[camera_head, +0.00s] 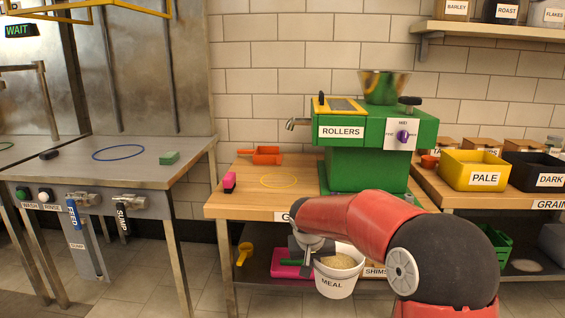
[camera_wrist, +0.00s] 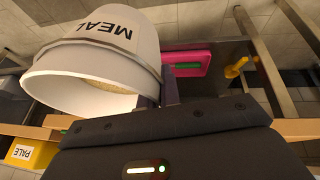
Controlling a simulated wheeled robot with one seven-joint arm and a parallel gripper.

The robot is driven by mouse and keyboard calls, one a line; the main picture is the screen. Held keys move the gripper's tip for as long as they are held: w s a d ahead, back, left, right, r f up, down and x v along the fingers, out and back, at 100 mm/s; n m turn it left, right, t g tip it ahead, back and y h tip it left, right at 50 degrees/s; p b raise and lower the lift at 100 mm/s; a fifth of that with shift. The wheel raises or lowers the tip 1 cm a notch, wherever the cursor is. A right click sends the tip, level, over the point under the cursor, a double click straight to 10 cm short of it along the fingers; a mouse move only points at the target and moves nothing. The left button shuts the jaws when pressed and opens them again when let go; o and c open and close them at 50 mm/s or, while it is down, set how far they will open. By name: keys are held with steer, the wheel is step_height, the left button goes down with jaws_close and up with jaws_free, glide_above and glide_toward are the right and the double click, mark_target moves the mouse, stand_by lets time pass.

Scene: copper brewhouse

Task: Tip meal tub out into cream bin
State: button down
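The meal tub (camera_head: 335,284) is a white bucket marked MEAL, with pale grain inside. It hangs in front of the bench's lower shelf, close to upright. My gripper (camera_head: 314,250) is at the left side of its rim, shut on it. In the wrist view the tub (camera_wrist: 90,50) fills the upper left, its mouth facing the camera and some grain showing inside. The fingers (camera_wrist: 160,92) meet the rim there, and the exact grip is partly hidden. I cannot make out a cream bin in either view.
A green roller mill (camera_head: 365,150) stands on the wooden bench (camera_head: 240,200). A pink tray (camera_head: 290,263) and a yellow scoop (camera_head: 244,253) are below. A yellow PALE bin (camera_head: 478,172) and a black DARK bin (camera_head: 535,172) stand right. Open floor lies between the benches.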

mark_target(338, 264)
steer(key=w+d+f, duration=0.1)
steer(key=d, duration=0.1)
steer(key=d+f, duration=0.1)
steer(key=d, duration=0.1)
steer(key=w+d+f, duration=0.1)
steer(key=d, duration=0.2)
steer(key=shift+w+d+f, duration=0.1)
steer(key=shift+w+f, duration=0.1)
steer(key=shift+w, duration=0.1)
